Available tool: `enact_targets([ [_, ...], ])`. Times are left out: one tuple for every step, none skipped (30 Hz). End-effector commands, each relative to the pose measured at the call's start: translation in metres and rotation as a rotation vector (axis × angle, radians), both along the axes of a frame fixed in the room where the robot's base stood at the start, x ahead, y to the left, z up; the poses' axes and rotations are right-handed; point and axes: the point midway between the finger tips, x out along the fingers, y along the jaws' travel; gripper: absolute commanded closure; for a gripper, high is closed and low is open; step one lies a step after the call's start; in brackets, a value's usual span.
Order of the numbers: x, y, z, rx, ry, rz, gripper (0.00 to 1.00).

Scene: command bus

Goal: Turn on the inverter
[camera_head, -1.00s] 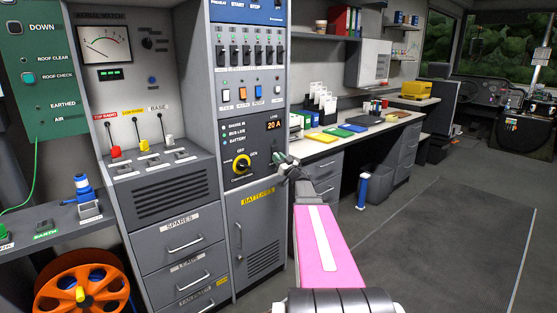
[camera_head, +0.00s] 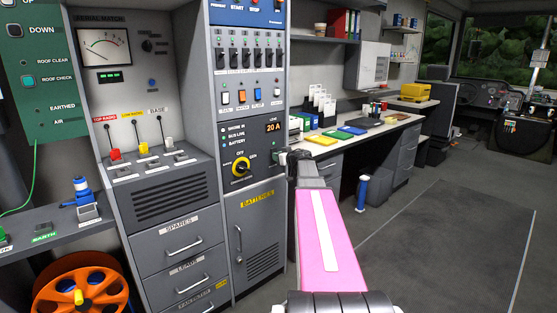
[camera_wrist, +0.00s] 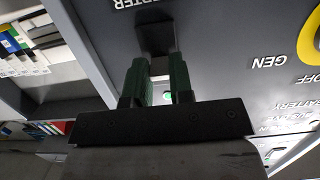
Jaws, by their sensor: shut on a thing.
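The inverter switch is a dark block (camera_wrist: 155,38) on the grey panel in the wrist view, under white lettering that ends in "RTER". My gripper (camera_wrist: 158,70) has its green fingers at the switch's near end, one on each side, shut on it. A small green light (camera_wrist: 167,95) glows between the fingers. There the gripper hides the switch.
The knob, marked OFF and GEN, is close to the left of my gripper. A "20 A" display (camera_head: 273,127) and a row of rocker switches (camera_head: 242,96) are above. A desk (camera_head: 385,130) stands to the right. The floor (camera_head: 420,240) at right is clear.

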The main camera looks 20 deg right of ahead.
Motion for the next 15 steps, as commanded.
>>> enact_targets([
  [0.0008, -0.0003, 0.0033, -0.014, 0.031, -0.001, 1.0],
  [0.0011, -0.0003, 0.004, -0.022, 0.052, 0.0, 1.0],
  [0.0014, -0.0002, 0.0055, -0.032, 0.078, 0.0, 1.0],
  [0.0017, -0.0001, 0.0064, -0.038, 0.098, 0.001, 1.0],
  [0.0019, -0.0003, 0.0071, -0.045, 0.116, 0.0, 1.0],
  [0.0023, -0.0002, 0.0077, -0.055, 0.142, -0.001, 1.0],
  [0.0025, -0.0001, 0.0082, -0.06, 0.16, -0.001, 1.0],
  [0.0027, 0.0, 0.009, -0.066, 0.178, -0.001, 1.0],
  [0.0032, 0.0001, 0.0101, -0.074, 0.2, -0.001, 1.0],
  [0.0035, 0.0002, 0.0106, -0.08, 0.216, -0.001, 1.0],
  [0.0036, 0.0005, 0.0111, -0.086, 0.231, 0.0, 1.0],
  [0.0039, 0.0006, 0.0116, -0.092, 0.25, -0.001, 1.0],
  [0.0041, 0.0007, 0.0119, -0.096, 0.263, 0.0, 1.0],
  [0.0042, 0.0008, 0.0121, -0.1, 0.277, 0.0, 1.0],
  [0.0045, 0.001, 0.0127, -0.107, 0.292, 0.0, 1.0],
])
